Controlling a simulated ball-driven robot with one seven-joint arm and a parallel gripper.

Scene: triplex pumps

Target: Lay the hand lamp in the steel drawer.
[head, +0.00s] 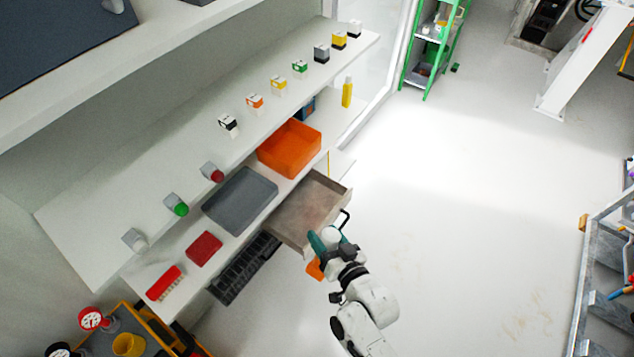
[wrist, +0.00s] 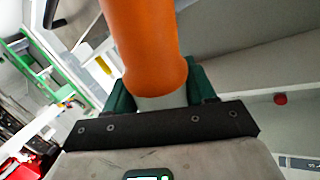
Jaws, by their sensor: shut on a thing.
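The steel drawer (head: 303,212) is pulled out from under the bench in the head view. It is open at the top, and its bottom looks bare. My gripper (head: 321,241) is at the drawer's front right corner, near its black handle (head: 345,219). In the wrist view my green fingers (wrist: 158,97) are shut on the orange hand lamp (wrist: 146,45), whose upper end runs out of the picture. In the head view part of the lamp (head: 314,269) shows below my gripper, outside the drawer's front edge. The rest is hidden by my gripper.
The bench holds an orange bin (head: 289,148), a grey tray (head: 240,201) and a red box (head: 204,249). A black slotted rack (head: 245,269) lies beside the drawer. A shelf with several small boxes is above. The floor to the right is clear.

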